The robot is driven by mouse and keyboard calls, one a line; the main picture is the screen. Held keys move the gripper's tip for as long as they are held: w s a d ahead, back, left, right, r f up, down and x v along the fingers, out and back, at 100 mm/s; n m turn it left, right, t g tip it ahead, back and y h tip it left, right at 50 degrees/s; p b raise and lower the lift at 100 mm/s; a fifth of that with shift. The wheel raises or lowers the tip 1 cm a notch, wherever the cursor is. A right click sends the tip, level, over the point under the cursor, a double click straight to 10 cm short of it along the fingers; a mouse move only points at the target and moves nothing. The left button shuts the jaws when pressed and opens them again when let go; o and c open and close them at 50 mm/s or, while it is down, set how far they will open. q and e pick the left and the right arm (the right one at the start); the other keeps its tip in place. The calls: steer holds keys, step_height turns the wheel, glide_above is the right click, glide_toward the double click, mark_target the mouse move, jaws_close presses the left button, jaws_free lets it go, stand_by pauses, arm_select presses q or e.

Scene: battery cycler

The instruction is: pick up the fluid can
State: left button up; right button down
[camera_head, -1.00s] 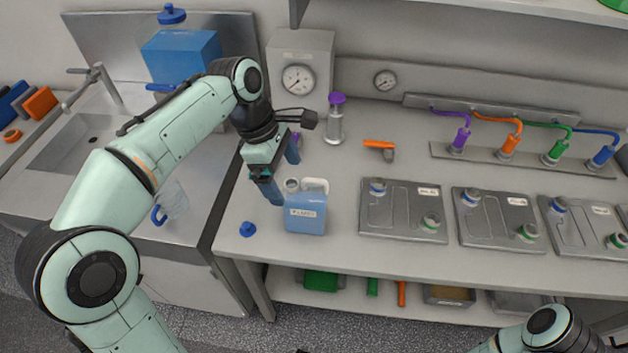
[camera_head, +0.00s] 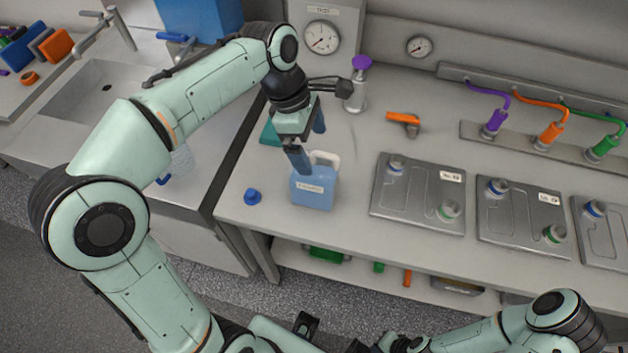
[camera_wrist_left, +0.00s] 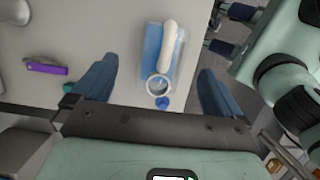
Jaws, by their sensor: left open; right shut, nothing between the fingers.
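The fluid can (camera_head: 315,194) is a light-blue jug with a white handle and label, upright near the bench's front edge. It also shows in the left wrist view (camera_wrist_left: 152,48), with a round pale mouth towards me, between the two finger lines. My left gripper (camera_head: 309,142) is open, above and behind the can in the head view. One finger overlaps the can's top edge; I cannot tell whether it touches. Nothing is between the fingers. My right gripper (camera_head: 358,345) is low at the bottom edge, shut and empty, and mostly cut off.
A blue cap (camera_head: 252,196) lies on the bench left of the can. Grey battery modules (camera_head: 418,195) stand to the right. The sink (camera_head: 75,100) is at left.

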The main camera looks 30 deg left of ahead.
mark_target(314, 151)
arm_select(q)
steer(key=x, duration=0.4)
steer(key=shift+s+d+f+b, duration=0.15)
steer(key=shift+f+b, duration=0.2)
steer(key=shift+b, duration=0.05)
steer(key=shift+r, duration=0.1)
jaws_close()
steer(key=shift+r, duration=0.2)
